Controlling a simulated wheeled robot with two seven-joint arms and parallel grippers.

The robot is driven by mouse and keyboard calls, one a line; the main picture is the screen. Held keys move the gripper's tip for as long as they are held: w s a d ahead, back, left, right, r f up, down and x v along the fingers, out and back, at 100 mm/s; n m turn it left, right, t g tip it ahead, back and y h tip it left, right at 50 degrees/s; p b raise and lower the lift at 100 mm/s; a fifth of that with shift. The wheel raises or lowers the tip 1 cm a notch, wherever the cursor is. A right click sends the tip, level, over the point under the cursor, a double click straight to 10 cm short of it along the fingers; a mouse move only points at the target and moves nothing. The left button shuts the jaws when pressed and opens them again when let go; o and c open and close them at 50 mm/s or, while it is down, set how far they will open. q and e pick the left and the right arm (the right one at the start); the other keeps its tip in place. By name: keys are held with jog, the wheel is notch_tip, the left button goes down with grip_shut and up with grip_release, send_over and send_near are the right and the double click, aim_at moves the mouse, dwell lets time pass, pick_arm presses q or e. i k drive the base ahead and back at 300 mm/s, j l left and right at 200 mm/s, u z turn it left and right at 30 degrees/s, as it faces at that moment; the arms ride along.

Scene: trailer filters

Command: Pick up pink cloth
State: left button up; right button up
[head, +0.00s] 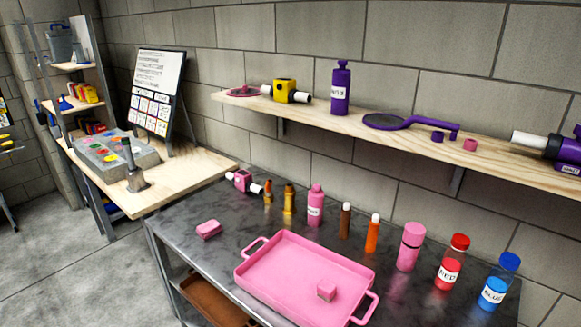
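A small pink, rounded, folded-looking piece (208,229) lies on the dark metal table, left of the pink tray; it may be the pink cloth. A smaller pink block (326,290) with a paler front sits inside the pink tray (262,283), towards its right end. I cannot tell for certain which of the two is the cloth. Neither of my grippers is in view.
The dark table (190,258) holds bottles along its back: pink bottle (315,206), pink cylinder (410,247), red bottle (452,264), blue bottle (499,283). A wooden shelf (330,122) overhangs behind. A wooden bench (190,170) adjoins at left.

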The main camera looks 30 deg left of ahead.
aim_at(209, 228)
jog(key=u, duration=1.6)
jog(key=i+j+z, duration=0.4)
jog(key=i, duration=0.2)
jog(key=i+j+z, duration=0.4)
jog(key=j, duration=0.25)
jog(key=i, duration=0.1)
